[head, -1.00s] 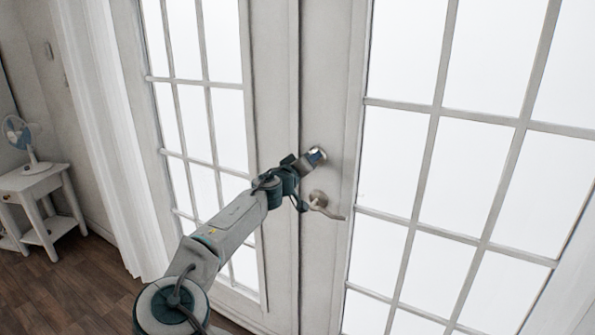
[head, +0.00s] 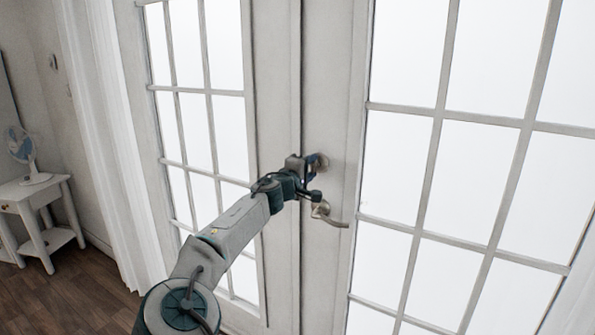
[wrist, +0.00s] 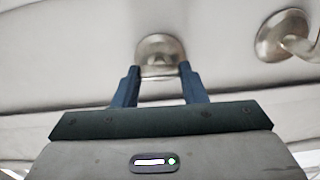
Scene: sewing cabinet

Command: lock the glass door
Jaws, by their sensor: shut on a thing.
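The glass door (head: 343,120) stands closed, with a white frame and bright panes. Its lock (head: 323,159) is a round metal plate with a turn piece, above the lever handle (head: 330,213). In the wrist view the lock (wrist: 160,45) is straight ahead. My gripper (head: 312,168) is at the lock. In the wrist view the two blue fingers of my gripper (wrist: 159,74) sit on either side of the lock's turn piece, shut on it. The fingertips partly hide the turn piece, and I cannot tell whether the bolt is thrown.
The lever handle (wrist: 284,36) is close beside the lock, to the right in the wrist view. A second glass door (head: 225,125) and a white curtain (head: 110,130) are left. A small white table (head: 35,195) with a fan (head: 22,150) stands far left.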

